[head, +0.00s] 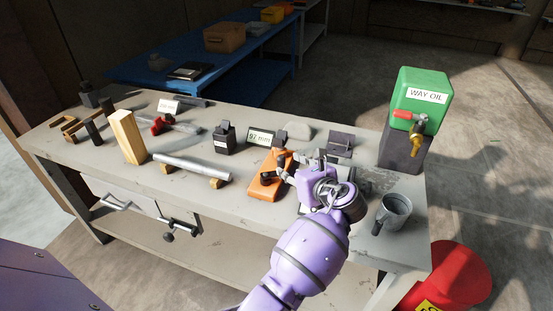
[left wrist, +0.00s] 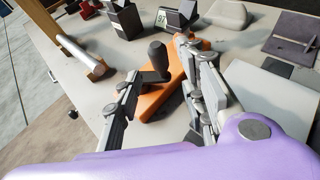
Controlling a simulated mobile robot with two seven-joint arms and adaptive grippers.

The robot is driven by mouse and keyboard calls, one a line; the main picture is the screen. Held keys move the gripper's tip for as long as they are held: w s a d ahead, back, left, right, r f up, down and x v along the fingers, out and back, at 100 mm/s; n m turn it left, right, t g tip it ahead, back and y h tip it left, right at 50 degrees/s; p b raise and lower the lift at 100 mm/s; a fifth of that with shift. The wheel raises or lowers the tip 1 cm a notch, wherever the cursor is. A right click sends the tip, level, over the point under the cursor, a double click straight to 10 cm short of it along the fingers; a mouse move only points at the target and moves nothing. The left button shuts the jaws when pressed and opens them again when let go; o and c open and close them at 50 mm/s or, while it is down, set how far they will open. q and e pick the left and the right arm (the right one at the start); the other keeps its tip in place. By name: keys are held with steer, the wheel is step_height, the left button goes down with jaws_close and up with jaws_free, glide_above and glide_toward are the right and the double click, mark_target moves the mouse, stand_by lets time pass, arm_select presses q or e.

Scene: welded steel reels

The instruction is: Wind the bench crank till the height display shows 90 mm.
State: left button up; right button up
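The bench crank (head: 180,228), with a dark knob, sticks out from the bench's front edge, left of my gripper. A dark knob below the edge also shows in the left wrist view (left wrist: 72,114). The height display (head: 261,138) stands on the bench and appears to read 97 mm; the last digit is small. My left gripper (head: 291,168) is over the bench beside an orange tool (head: 265,187) with an upright dark knob. In the left wrist view its fingers (left wrist: 165,105) are apart, with the tool between and beyond them. I cannot tell whether they touch it. My right gripper is out of view.
A mug (head: 394,213) and a green way oil container (head: 420,88) stand at the bench's right. A silver handle (head: 115,204) is on the front, and a red bin (head: 455,275) stands at right.

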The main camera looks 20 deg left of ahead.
mark_target(282, 165)
arm_select(q)
steer(key=x, duration=0.3)
steer(key=shift+a+f, duration=0.1)
steer(key=shift+a, duration=0.05)
steer(key=x, duration=0.3)
steer(key=shift+w+a, duration=0.1)
steer(key=shift+w, duration=0.05)
steer(key=shift+w+a+f, duration=0.1)
steer(key=shift+w+a, duration=0.05)
jaws_close()
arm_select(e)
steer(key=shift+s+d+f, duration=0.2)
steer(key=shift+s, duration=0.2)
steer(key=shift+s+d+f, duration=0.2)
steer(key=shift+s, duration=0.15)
